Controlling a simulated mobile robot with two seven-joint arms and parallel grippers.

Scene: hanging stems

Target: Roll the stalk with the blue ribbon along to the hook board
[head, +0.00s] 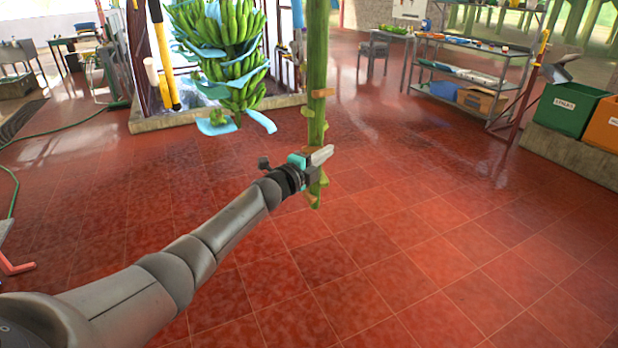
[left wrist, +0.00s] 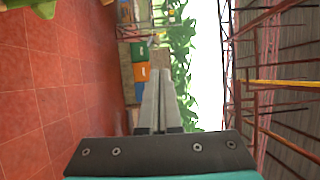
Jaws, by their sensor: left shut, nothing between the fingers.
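A bare green stalk (head: 317,90) with several pale cut stubs hangs from above, its top out of frame. I see no blue ribbon on its visible length. My left gripper (head: 320,156) is shut and empty, across the front of the stalk's lower part and hiding a piece of it; I cannot tell whether they touch. In the left wrist view the closed fingers (left wrist: 152,103) show with nothing between them, and a green piece (left wrist: 36,6) is at the top left corner. I cannot make out a hook board for certain. My right gripper is not in view.
A banana bunch with blue sheets (head: 228,60) hangs left of the stalk. A metal shelf (head: 470,70) stands at the back right, with a green bin (head: 565,108) and an orange bin (head: 604,125) on a ledge. The red tiled floor (head: 440,240) is open ahead and right.

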